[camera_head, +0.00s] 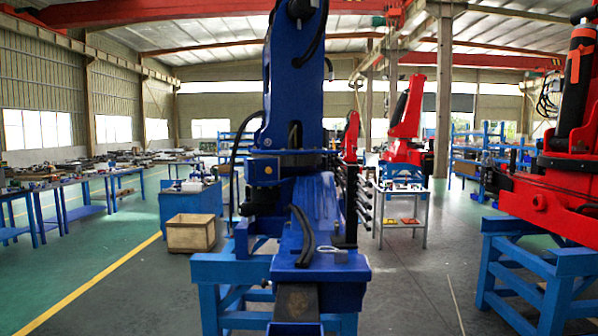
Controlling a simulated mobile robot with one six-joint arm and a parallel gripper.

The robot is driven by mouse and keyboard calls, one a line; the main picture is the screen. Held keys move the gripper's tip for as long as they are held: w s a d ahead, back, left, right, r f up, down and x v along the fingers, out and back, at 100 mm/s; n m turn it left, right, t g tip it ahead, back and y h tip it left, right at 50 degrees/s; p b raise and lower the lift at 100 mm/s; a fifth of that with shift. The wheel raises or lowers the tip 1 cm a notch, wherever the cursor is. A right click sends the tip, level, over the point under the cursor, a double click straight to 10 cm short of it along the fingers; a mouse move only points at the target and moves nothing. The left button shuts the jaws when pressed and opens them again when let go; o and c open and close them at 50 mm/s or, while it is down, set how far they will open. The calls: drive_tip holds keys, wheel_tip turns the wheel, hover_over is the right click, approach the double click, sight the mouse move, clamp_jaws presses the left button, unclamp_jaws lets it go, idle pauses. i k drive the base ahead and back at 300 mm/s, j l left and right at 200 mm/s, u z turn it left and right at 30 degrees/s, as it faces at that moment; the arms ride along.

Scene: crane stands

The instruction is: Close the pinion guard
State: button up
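A blue crane (295,90) stands upright in the middle of the view on a blue stand (208,298). Its base has a broad blue housing (315,200) with a dark curved strip or hose (304,237) lying along its front. A blue block with a flat top (340,270) juts towards me, with a dark bar below it. I cannot tell which part is the pinion guard, nor whether it is open or closed. My gripper is not in view.
A red crane (570,190) on a blue stand (563,262) is close on the right. A wooden crate (191,233) stands at left behind the blue stand. Tables with parts (75,182) line the left wall. Open floor (110,275) lies at front left.

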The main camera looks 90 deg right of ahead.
sight(262, 169)
drive_tip(key=i+l+z, duration=0.25)
drive_tip(key=z, duration=0.2)
drive_tip(key=i+l+z, duration=0.15)
drive_tip(key=i+z, duration=0.6)
drive_tip(key=z, duration=0.15)
drive_tip(key=i+j+z, duration=0.1)
drive_tip(key=i+z, duration=0.35)
drive_tip(key=i+j+z, duration=0.2)
drive_tip(key=z, duration=0.25)
drive_tip(key=i+j+z, duration=0.3)
drive_tip(key=z, duration=0.15)
drive_tip(key=i+l+z, duration=0.1)
drive_tip(key=i+z, duration=0.25)
drive_tip(key=i, duration=1.35)
